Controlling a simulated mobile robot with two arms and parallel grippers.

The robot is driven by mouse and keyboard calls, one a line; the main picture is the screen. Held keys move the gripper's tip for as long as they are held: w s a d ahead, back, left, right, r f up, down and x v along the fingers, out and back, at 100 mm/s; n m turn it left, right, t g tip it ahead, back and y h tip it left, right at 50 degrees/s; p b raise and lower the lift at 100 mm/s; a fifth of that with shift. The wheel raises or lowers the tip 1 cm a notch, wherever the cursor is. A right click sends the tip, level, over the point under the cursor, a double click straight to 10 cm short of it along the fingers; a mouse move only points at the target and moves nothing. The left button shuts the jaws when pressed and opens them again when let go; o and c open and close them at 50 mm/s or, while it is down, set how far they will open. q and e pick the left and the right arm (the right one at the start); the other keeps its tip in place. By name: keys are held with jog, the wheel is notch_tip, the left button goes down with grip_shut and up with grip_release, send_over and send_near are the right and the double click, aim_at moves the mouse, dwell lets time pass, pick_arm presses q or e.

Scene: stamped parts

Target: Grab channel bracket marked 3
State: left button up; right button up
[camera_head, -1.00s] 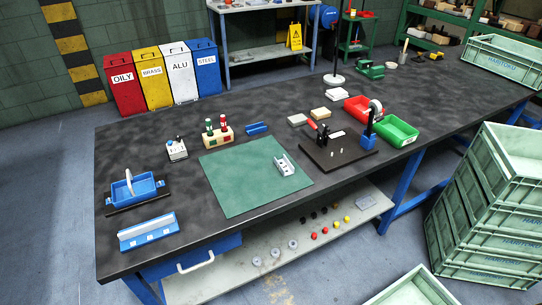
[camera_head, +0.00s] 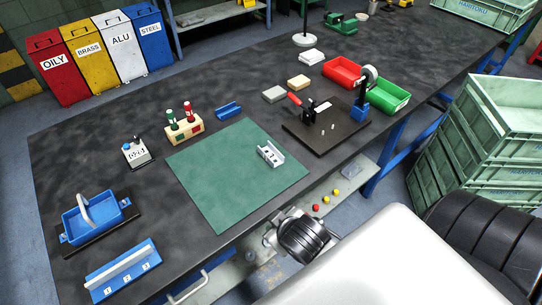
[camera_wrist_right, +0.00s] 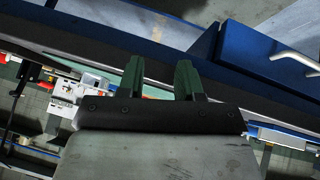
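A silvery U-shaped channel bracket (camera_head: 270,153) lies on the green mat (camera_head: 225,185), near its right side. It has small dark marks on it, too small to read. My right arm comes in from the bottom right in the head view, and its dark wrist part (camera_head: 303,237) is in front of the bench edge, apart from the bracket. In the right wrist view my right gripper (camera_wrist_right: 159,72) shows two green fingers held apart with nothing between them. My left gripper is not in view.
A blue rack (camera_head: 122,270) labelled 1, 2, 3 stands at the front left, with a blue tray (camera_head: 97,218) behind it. A dark board with a red-handled clamp (camera_head: 300,102) is right of the mat. Red (camera_head: 343,70) and green (camera_head: 388,97) bins stand beyond. Most of the mat is clear.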

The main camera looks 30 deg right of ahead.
jog(key=w+a+r+n+t, duration=0.1)
jog(key=w+r+n+t, duration=0.1)
jog(key=w+r+t, duration=0.55)
jog(key=w+a+r+n+t, duration=0.1)
jog(key=w+r+n+t, duration=0.25)
jog(key=r, duration=0.65)
jog(key=w+a+r+n+g+y, duration=0.15)
jog(key=a+r+n+y, duration=0.3)
jog(key=n+y, duration=0.45)
jog(key=w+a+r+n+g+y, duration=0.1)
jog(key=a+r+n+g+y, duration=0.15)
jog(key=a+n+y, duration=0.5)
jog(key=n+g+h, duration=1.1)
jog(key=g+h, duration=0.2)
jog(key=h, duration=0.2)
send_over(268, 157)
notch_tip(268, 157, down, 15)
jog(key=shift+f, duration=0.15)
jog(key=shift+n, duration=0.3)
jog(key=shift+w+f+p, duration=0.15)
jog(key=shift+w+f, duration=0.05)
jog(key=shift+f, duration=0.8)
jog(key=shift+w+f+p, duration=0.15)
jog(key=shift+w+f, duration=0.05)
jog(key=shift+f, duration=0.85)
jog(key=shift+w+f+p, duration=0.15)
jog(key=shift+w+f, duration=0.05)
jog(key=shift+f, duration=0.8)
grip_shut()
jog(key=shift+r, duration=0.1)
